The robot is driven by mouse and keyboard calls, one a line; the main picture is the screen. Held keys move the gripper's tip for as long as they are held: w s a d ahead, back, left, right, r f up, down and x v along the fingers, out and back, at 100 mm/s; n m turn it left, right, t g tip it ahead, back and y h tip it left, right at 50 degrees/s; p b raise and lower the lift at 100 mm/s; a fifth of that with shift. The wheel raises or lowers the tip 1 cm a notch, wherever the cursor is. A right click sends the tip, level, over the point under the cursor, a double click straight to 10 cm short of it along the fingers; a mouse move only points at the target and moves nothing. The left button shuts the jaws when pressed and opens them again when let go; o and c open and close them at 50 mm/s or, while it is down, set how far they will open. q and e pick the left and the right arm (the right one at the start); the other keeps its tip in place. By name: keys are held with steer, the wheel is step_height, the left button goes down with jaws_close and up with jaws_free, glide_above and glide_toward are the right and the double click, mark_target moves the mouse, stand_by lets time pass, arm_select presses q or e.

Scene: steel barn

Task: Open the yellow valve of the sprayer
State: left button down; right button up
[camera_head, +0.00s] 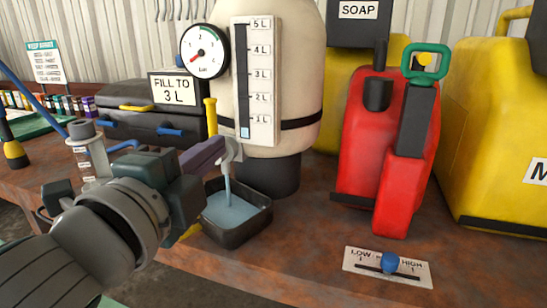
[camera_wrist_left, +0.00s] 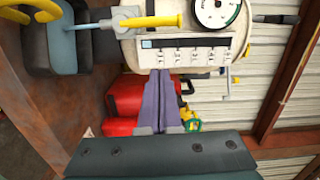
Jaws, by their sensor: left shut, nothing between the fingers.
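The sprayer is a cream tank (camera_head: 280,45) with a dial gauge (camera_head: 204,51) and a level scale whose blue mark is near the bottom. Its yellow valve lever (camera_head: 210,116) stands upright beside the tank in the head view and also shows in the left wrist view (camera_wrist_left: 155,21). A stream runs from the grey spout (camera_head: 229,150) into a black tray (camera_head: 262,222) holding bluish liquid. My left gripper (camera_head: 221,147) is shut and empty, its purple fingers near the spout in the head view. In the wrist view its fingertips (camera_wrist_left: 160,71) are apart from the lever. My right gripper is not in view.
A red can (camera_head: 360,145) with a green ring handle and yellow containers (camera_head: 490,120) stand to the right. A slider plate (camera_head: 360,270) with a blue knob lies in front. Black cases (camera_head: 130,125) and a clear bottle (camera_head: 92,158) are left. The front right bench is mostly clear.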

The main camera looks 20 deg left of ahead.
arm_select(q)
steer(key=s, duration=0.3)
steer(key=shift+s+d, duration=0.1)
stand_by(0.3)
steer(key=s+a+f+n+g+y+p, duration=0.1)
steer(key=s+a+f+n+g+p, duration=0.15)
steer(key=s+n+g+p, duration=0.85)
steer(key=s+d+r+n+g+h+p, duration=0.25)
steer(key=s+r+n+p, duration=0.2)
steer(key=s, duration=0.65)
step_height(320, 180, up, 34)
steer(key=p, duration=3.5)
steer(key=shift+w+r+g+y, duration=0.25)
steer(key=shift+w+g+y, duration=0.15)
steer(key=shift+g+y, duration=0.05)
